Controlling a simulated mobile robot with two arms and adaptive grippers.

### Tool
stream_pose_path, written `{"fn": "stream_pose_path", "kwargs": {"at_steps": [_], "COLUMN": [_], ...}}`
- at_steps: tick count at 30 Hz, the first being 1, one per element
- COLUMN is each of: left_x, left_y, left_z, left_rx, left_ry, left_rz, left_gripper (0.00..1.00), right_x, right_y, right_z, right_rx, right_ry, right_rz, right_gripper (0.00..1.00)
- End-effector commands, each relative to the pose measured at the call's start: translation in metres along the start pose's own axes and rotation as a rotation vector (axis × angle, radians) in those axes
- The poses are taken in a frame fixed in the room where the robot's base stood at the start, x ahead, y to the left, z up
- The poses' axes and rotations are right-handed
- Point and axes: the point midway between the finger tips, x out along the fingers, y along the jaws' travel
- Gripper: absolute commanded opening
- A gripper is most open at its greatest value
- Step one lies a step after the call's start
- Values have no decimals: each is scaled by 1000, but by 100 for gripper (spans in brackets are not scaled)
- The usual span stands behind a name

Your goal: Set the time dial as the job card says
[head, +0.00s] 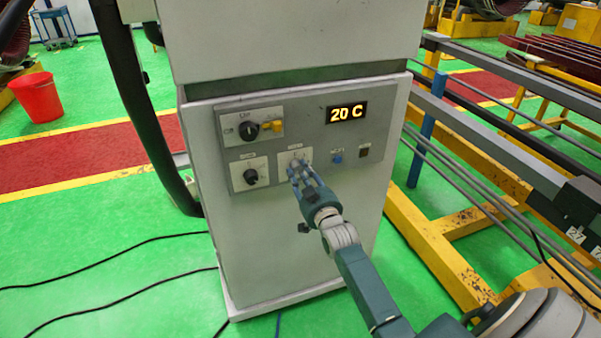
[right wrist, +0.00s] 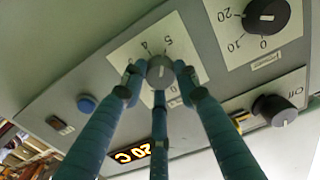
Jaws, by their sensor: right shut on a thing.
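The grey panel (head: 215,160) on the front of the white cabinet carries several dials. My right gripper (head: 301,172) is at the lower middle dial, whose white plate (head: 293,155) shows behind the fingers. In the right wrist view, which is turned over, my right gripper (right wrist: 160,82) has its fingers closed around this grey round knob (right wrist: 160,70). The numbers 4 and 5 show on its plate; its name cannot be read. A second black dial (head: 250,176), marked 0, 10 and 20 in the wrist view (right wrist: 266,15), sits to the left. No job card is seen.
A lit display (head: 347,113) reads 20 C. A black rotary switch (head: 248,130) with an Off mark and a yellow part sits at upper left. A blue button (head: 337,158) and a small dark switch (head: 363,151) lie right of the gripper. Yellow racks (head: 430,240) stand at the right.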

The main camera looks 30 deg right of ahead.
Motion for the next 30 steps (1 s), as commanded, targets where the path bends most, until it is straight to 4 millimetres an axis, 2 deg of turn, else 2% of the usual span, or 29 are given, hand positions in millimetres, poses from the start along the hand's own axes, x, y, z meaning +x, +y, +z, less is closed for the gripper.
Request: {"fn": "stream_pose_path", "kwargs": {"at_steps": [1, 8, 22, 23, 25, 26, 30], "left_x": [-1, -2, -2, -2, -2, -2, -2], "left_y": [0, 0, 0, 0, 0, 0, 0], "left_z": [0, 0, 0, 0, 0, 0, 0], "left_rx": [0, 0, 0, 0, 0, 0, 0], "left_ry": [0, 0, 0, 0, 0, 0, 0], "left_rz": [0, 0, 0, 0, 0, 0, 0], "left_gripper": [49, 49, 49, 49, 49, 49, 49], "right_x": [-1, -1, -2, -2, -2, -2, -1], "right_y": [1, 0, -1, -1, -1, -1, -1], "right_z": [5, 7, 9, 10, 9, 9, 6], "right_rx": [19, 76, 88, 88, 88, 88, 88], "right_ry": [-11, -13, -18, -18, -18, -17, -11], "right_rz": [2, 1, 0, 0, 0, 0, 0], "right_gripper": [4, 4, 4, 32, 46, 49, 49]}}
